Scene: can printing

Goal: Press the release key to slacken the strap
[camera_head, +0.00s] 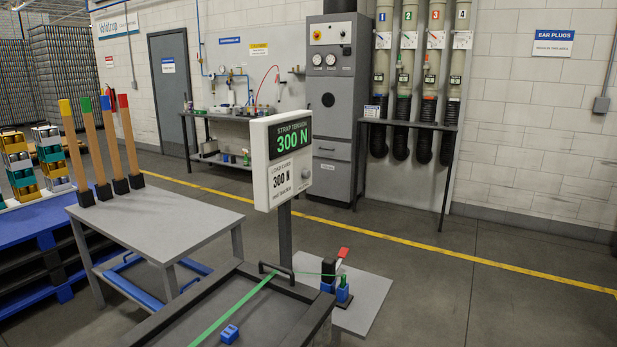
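A green strap (240,306) runs taut from the bottom edge across a dark frame (180,322) to a black bracket (276,273). A thin green line continues right to a small device with a red-tipped lever (343,253), blue blocks and a green part, on a grey plate (371,298). A small blue block (229,333) lies inside the frame, right of the strap. I cannot tell which part is the release key. A white display (283,160) on a post reads "STRAP TENSION 300 N" and "LOAD CARD 300 N". Neither of my grippers is in view.
A grey table (155,222) at left holds several upright wooden sticks with coloured tips. Blue and black pallets (40,245) stand further left. A workbench (222,115), a grey cabinet (333,100) and several tubes line the wall. The floor at right is clear.

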